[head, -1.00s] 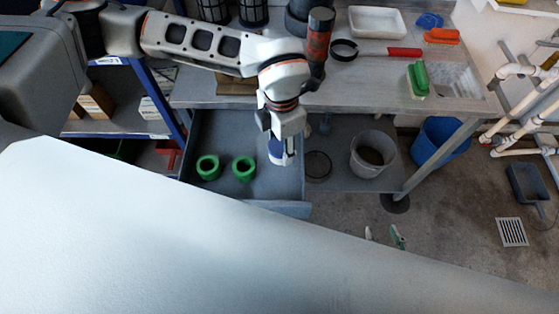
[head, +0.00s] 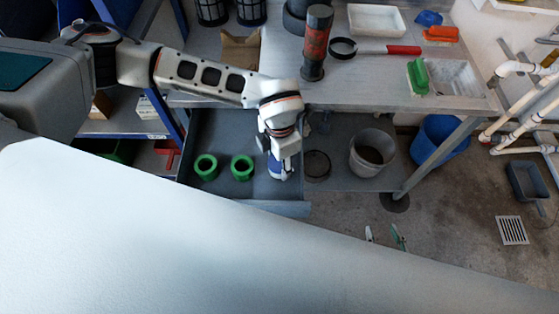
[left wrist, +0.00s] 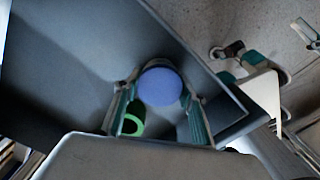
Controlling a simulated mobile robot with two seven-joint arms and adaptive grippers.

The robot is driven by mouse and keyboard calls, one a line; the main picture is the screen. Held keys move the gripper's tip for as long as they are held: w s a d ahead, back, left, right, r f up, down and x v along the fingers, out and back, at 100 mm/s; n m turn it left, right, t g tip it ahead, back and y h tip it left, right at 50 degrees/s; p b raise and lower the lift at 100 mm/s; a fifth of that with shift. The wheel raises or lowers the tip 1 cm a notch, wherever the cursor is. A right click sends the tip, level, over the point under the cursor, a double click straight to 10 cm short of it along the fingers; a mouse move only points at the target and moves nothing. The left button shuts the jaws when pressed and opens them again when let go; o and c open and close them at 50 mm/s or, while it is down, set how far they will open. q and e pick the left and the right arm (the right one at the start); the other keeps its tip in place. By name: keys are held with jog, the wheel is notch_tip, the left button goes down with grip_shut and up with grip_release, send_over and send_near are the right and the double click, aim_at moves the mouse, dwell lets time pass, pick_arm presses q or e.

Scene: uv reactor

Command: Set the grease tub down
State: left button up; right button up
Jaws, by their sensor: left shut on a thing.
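The grease tub (head: 279,169), white and blue in the head view, is inside the open grey drawer (head: 230,133), near its right front corner. In the left wrist view its round blue lid (left wrist: 160,87) shows between the fingers. My left gripper (head: 281,157) points down and is shut on the tub; its fingers flank the lid in the left wrist view (left wrist: 160,100). Whether the tub's base touches the drawer floor is hidden. My right gripper (head: 384,236) shows only its fingertips, apart and empty, over the floor to the right.
A grey bucket (head: 372,153) and a dark disc (head: 317,165) are on the shelf to the right. The bench top overhangs behind.

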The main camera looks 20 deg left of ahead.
pick_arm(q)
jog(key=shift+f, duration=0.2)
jog(key=o, duration=1.1)
notch_tip(320, 180, up, 12)
jog(key=shift+r+p, duration=0.2)
jog(key=shift+p, duration=0.1)
jog(key=shift+s, duration=0.1)
